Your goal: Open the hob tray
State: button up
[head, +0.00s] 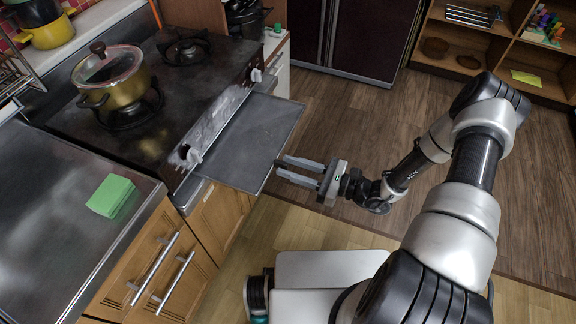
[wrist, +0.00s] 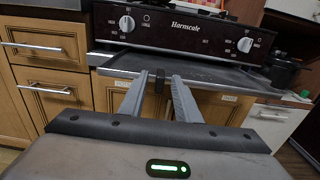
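The hob tray (head: 242,140) is a flat grey panel that sticks out from the front of the hob, below its control panel. In the wrist view the tray (wrist: 215,75) runs across under the knobs. My gripper (head: 281,165) is at the tray's front edge, fingers pointing at it. In the wrist view my gripper (wrist: 159,77) has its two fingers apart, with a small black tab (wrist: 159,82) between the tips and gaps showing on both sides. The tab seems to be on the tray's front edge. How far the tray extends inside the hob is hidden.
The hob (head: 150,135) carries a yellow pot with a glass lid (head: 122,85). Green sponge-like blocks (head: 111,195) lie on the steel counter at left. Wooden drawers with bar handles (head: 155,265) are below. The floor in front of the tray is clear apart from my base.

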jog(key=v, duration=1.6)
jog(key=shift+d, duration=0.2)
jog(key=shift+s, duration=0.1)
jog(key=s+a+r+n+g+h, duration=0.2)
jog(key=s+r+n+h, duration=0.25)
jog(key=r+n, duration=0.4)
jog(key=s+a+r+n+g+h, duration=0.25)
jog(key=r+n+h, duration=0.25)
jog(key=r, duration=0.6)
jog(key=s+a+r+n+g+h, duration=0.1)
jog(key=s+a+r+n+h, duration=0.1)
jog(key=s+r+n+h, duration=0.45)
jog(key=w+d+r+n+t+p, duration=0.1)
jog(key=d+r+t+p, duration=0.1)
jog(key=r+p, duration=0.6)
jog(key=w+d+r+n+t+p, duration=0.1)
jog(key=r+p, duration=0.8)
jog(key=r, duration=0.9)
jog(key=shift+w+d+r+t+h, duration=0.2)
jog(key=shift+w+d+t+h, duration=0.15)
jog(key=shift+d+t, duration=0.3)
